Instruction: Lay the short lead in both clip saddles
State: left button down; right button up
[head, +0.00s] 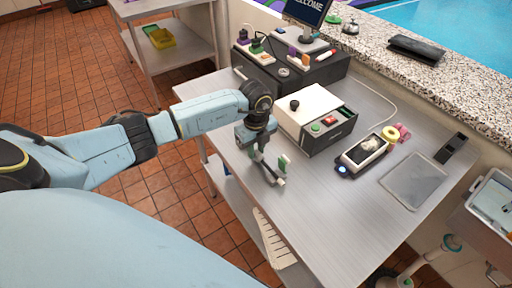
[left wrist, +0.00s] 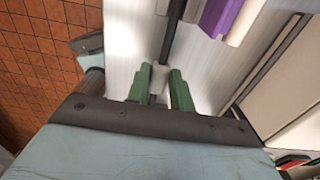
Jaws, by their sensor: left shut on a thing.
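My left gripper (head: 270,163) hangs over the left part of the steel counter, its green fingers pointing down. In the left wrist view the green fingers (left wrist: 158,88) are closed on a pale grey end piece (left wrist: 157,77) of a black lead (left wrist: 172,35). The lead runs away from the fingers toward the top of that view. In the head view a pale end (head: 280,181) shows low beside the fingers; most of the lead is hidden or too small to trace. I cannot make out the two clip saddles for certain. My right gripper is not in view.
A cream-topped box (head: 309,104) with buttons stands right of the gripper. Behind it is a dark unit (head: 318,72) with coloured blocks. A small device (head: 363,150) and a clear grey mat (head: 413,182) lie to the right. The front middle of the counter (head: 330,205) is free.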

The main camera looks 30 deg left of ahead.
aim_at(256, 151)
pick_arm(q)
jog(key=shift+f, duration=0.4)
jog(key=c, duration=1.1)
grip_release()
jog(key=shift+c, duration=0.2)
notch_tip(256, 151, up, 14)
jog(key=shift+f+b, duration=0.25)
jog(key=shift+b, duration=0.2)
